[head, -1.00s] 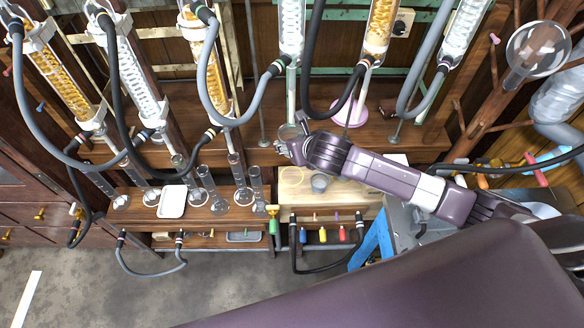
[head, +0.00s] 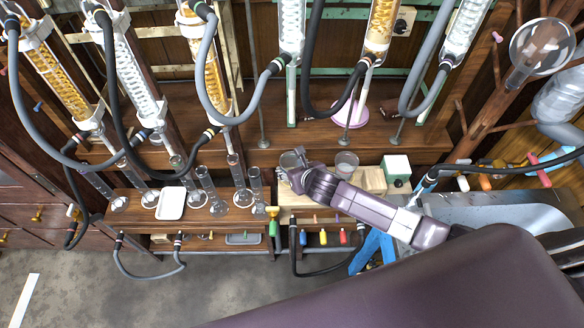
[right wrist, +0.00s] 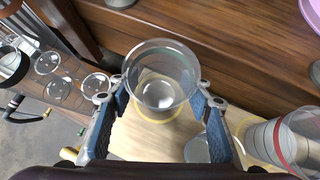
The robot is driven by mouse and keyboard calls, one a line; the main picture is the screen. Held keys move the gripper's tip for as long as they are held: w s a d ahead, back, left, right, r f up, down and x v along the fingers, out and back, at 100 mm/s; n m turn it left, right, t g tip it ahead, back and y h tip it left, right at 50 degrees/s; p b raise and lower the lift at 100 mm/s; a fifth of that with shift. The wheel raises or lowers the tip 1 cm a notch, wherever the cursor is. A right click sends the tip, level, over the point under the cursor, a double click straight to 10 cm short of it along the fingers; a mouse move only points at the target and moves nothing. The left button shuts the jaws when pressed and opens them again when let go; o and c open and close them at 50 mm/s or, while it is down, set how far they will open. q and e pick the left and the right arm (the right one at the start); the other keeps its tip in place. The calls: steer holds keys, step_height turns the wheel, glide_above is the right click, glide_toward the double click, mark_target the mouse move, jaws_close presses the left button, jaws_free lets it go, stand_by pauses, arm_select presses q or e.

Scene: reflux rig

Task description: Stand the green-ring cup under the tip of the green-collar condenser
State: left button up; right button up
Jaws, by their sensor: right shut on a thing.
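In the right wrist view the cup (right wrist: 160,66) stands upright between the two blue-grey fingers. A yellow ring shows around its lower end; I cannot tell if this is on the cup or the board. Several condensers hang at the back, including a clear one (head: 292,35) and an amber one (head: 383,28); I cannot tell which collar is green. My left gripper is not in view.
The pale board (head: 373,180) carries another cup (head: 346,162). A cup with a red ring (right wrist: 290,140) shows at the right in the wrist view. Glass cylinders (head: 206,186) and a white tray (head: 171,203) stand left. A purple disc (head: 350,115) lies behind. Hoses loop overhead.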

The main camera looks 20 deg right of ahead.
steer(key=shift+f, duration=0.15)
steer(key=o, duration=0.8)
steer(key=shift+o, duration=0.2)
steer(key=shift+s+d+r, duration=0.1)
steer(key=shift+s+r, duration=0.3)
steer(key=shift+r, duration=0.2)
steer(key=p+v, duration=0.1)
steer(key=v, duration=0.9)
steer(key=shift+s+r, duration=0.25)
steer(key=shift+s, duration=0.1)
